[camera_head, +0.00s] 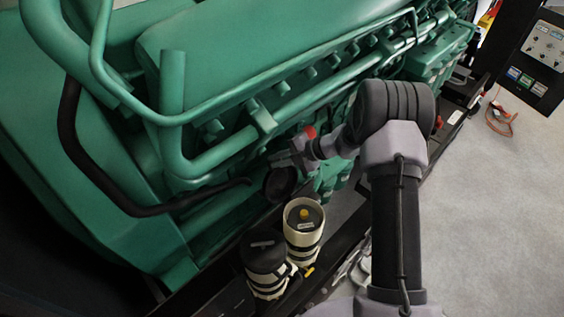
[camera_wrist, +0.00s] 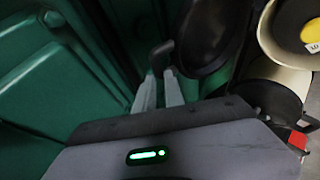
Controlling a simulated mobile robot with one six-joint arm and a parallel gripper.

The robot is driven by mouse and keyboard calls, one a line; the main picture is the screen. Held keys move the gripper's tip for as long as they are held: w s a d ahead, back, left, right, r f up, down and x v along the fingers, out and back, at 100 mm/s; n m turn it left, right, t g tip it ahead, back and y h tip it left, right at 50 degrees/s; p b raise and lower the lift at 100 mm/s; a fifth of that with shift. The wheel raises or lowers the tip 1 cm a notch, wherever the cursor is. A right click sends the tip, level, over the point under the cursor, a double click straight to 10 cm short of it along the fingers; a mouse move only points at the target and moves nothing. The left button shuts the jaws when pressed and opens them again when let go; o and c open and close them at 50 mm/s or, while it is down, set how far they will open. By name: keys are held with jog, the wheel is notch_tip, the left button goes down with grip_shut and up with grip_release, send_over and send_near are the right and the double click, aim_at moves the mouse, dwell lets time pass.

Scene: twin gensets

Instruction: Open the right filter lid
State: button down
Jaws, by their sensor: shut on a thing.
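The right filter (camera_head: 303,232) is a cream canister with dark bands, and its top is open, showing a yellow-centred element inside. Its black round lid (camera_head: 281,184) stands tilted up behind the opening, against the engine side; it also shows in the wrist view (camera_wrist: 207,35). My gripper (camera_head: 287,158) is beside the raised lid. In the wrist view my gripper's pale fingers (camera_wrist: 160,73) are shut on the lid's dark handle. The open filter's top (camera_wrist: 297,30) shows at the upper right there. The left filter (camera_head: 266,267) has its black lid in place.
The green engine (camera_head: 260,55) with pipes and a black hose (camera_head: 90,165) fills the space behind and left of the filters. A dark base rail runs below them. A control panel (camera_head: 545,55) stands far right.

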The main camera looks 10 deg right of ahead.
jog(key=shift+w+a+r, duration=0.25)
jog(key=shift+w, duration=0.05)
dwell(0.4)
jog(key=c, duration=1.4)
grip_release()
jog(key=shift+a+f, duration=0.1)
jog(key=shift+a, duration=0.05)
jog(key=shift+c, duration=0.2)
jog(key=shift+f, duration=0.15)
jog(key=shift+s+f, duration=0.15)
jog(key=shift+s, duration=0.05)
jog(key=shift+w+d+r, duration=0.15)
jog(key=shift+d+r, duration=0.1)
jog(key=shift+d, duration=0.1)
jog(key=b+v, duration=0.2)
jog(key=v, duration=1.5)
jog(key=shift+r+b, duration=0.15)
jog(key=shift+b, duration=0.15)
